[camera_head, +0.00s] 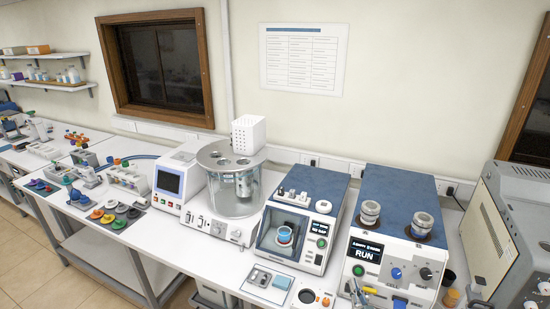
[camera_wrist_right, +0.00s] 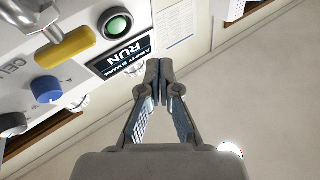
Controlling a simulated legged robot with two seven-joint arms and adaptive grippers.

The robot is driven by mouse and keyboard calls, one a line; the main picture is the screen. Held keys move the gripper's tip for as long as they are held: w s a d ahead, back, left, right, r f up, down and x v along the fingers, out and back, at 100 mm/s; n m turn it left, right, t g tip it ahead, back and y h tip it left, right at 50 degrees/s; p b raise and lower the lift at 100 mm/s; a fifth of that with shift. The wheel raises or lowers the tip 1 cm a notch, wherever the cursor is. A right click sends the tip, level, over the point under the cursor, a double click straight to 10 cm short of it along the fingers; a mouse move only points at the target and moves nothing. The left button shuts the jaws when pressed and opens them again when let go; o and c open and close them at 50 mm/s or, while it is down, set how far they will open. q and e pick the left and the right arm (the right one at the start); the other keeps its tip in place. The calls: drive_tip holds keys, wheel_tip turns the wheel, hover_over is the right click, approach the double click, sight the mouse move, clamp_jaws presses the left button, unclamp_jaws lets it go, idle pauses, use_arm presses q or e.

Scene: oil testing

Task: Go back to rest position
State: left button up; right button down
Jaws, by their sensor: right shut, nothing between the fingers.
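My right gripper (camera_wrist_right: 160,72) shows in the right wrist view with its two fingers pointing up the picture. The fingertips meet and nothing is held between them. Past the fingertips, at upper left, is the front panel of a test machine with a RUN screen (camera_wrist_right: 122,50), a green button (camera_wrist_right: 117,26), a yellow lever (camera_wrist_right: 65,47) and a blue knob (camera_wrist_right: 46,89). In the head view a small dark shape (camera_head: 478,301) sits at the lower right edge; I cannot tell whether it is part of my gripper. My left gripper is not in view.
In the head view the bench carries the blue-topped RUN machine (camera_head: 395,190), another blue-topped tester (camera_head: 309,190), a glass bath (camera_head: 233,195) and a grey instrument (camera_head: 500,230) at right. Coloured small parts (camera_head: 110,215) lie at left. Small amber and dark containers (camera_head: 450,297) stand near the lower right.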

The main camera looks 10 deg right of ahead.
drive_tip(key=s+a+f+n+g+y, duration=0.55)
drive_tip(key=s+a+f+g, duration=0.35)
drive_tip(key=s+a+f, duration=0.4)
drive_tip(key=s+f+g+h, duration=0.2)
drive_tip(key=s+f+g, duration=0.15)
drive_tip(key=s, duration=0.65)
drive_tip(key=s+f+g+h, duration=0.2)
drive_tip(key=s+g, duration=0.2)
drive_tip(key=s, duration=0.6)
drive_tip(key=s+f+g+b, duration=0.1)
drive_tip(key=s+f, duration=0.1)
drive_tip(key=f, duration=1.3)
drive_tip(key=s+f+g+b, duration=0.1)
drive_tip(key=s+f, duration=0.1)
drive_tip(key=f, duration=1.3)
drive_tip(key=s+d+f+b, duration=0.2)
drive_tip(key=s+d+f, duration=0.1)
drive_tip(key=s+f, duration=1.3)
drive_tip(key=shift+g, duration=0.45)
